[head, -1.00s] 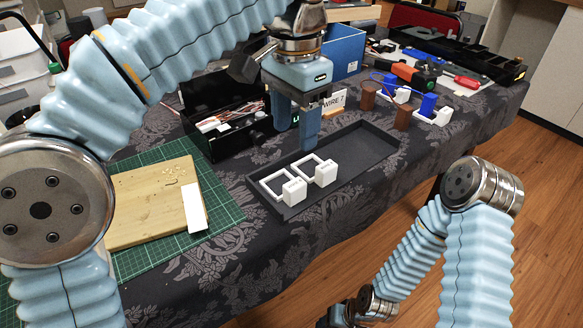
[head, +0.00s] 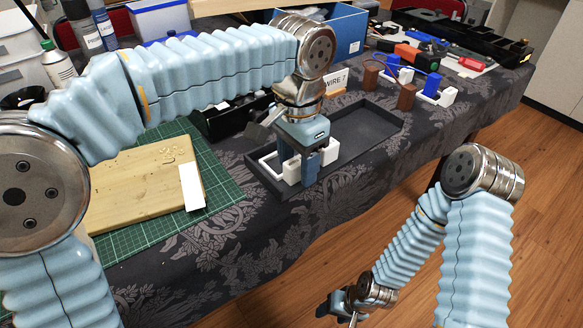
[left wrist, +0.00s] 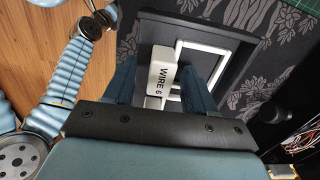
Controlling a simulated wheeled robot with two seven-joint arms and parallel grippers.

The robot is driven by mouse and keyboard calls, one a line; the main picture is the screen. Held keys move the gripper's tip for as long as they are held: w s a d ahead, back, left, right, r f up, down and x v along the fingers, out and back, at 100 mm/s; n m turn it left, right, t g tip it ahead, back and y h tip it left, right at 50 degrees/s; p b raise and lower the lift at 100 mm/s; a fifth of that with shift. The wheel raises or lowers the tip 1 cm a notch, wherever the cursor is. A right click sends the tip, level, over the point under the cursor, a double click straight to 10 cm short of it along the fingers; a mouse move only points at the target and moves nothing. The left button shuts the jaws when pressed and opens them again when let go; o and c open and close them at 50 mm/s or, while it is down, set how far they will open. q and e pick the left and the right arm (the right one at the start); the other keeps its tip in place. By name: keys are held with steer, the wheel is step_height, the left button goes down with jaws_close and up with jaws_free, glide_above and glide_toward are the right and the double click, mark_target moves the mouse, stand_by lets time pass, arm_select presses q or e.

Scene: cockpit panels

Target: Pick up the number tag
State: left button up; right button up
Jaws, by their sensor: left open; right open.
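A white tag reading WIRE 6 (left wrist: 162,76) lies between the two spread fingers of my left gripper (left wrist: 158,90) in the left wrist view, with gaps on both sides. In the head view my left gripper (head: 301,168) is low over the left part of the dark tray (head: 370,130). A white block (head: 292,172) shows beside its fingers and another (head: 330,152) at its right. White square frames lie in the tray; one (left wrist: 206,64) shows clearly in the wrist view. My right gripper (head: 338,308) is open and empty, low over the floor.
A wooden board (head: 145,195) with a white strip (head: 192,187) lies on a green mat (head: 225,185) at left. A WIRE 7 sign (head: 335,82), brown and blue blocks, and tools stand behind the tray. The tray's right half is empty.

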arm_select(q)
steer(key=c, duration=1)
